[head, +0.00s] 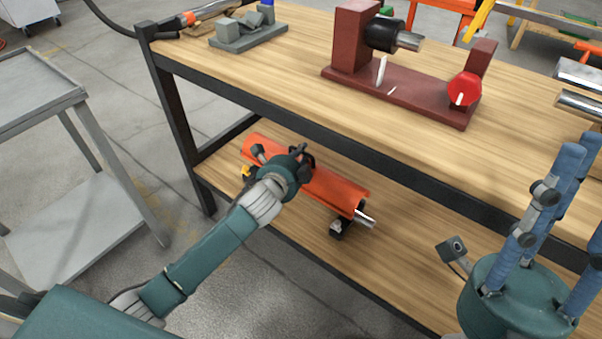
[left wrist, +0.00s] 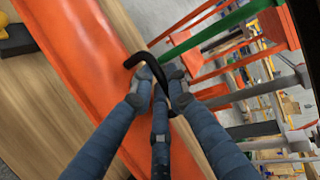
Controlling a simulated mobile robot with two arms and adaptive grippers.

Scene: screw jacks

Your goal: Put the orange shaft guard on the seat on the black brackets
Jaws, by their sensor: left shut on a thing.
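The orange shaft guard (head: 336,188) is a long curved cover above the lower shelf, lying along a metal shaft (head: 364,217) whose end sticks out at the right. A black bracket (head: 340,228) shows below the guard's right end. Whether the guard touches its seat I cannot tell. My left gripper (head: 302,154) is shut on the guard's black handle. In the left wrist view the fingers close around the handle (left wrist: 146,60), with the guard (left wrist: 85,60) beneath. My right gripper (head: 558,205) is at the right, its blue fingers apart and nothing visible between them.
The workbench top (head: 270,75) overhangs the lower shelf (head: 400,260), with a dark front edge and leg. On top stand a dark red fixture (head: 400,93) with a red knob and grey blocks (head: 248,34). A grey cart (head: 40,90) stands left. The shelf is bare right of the guard.

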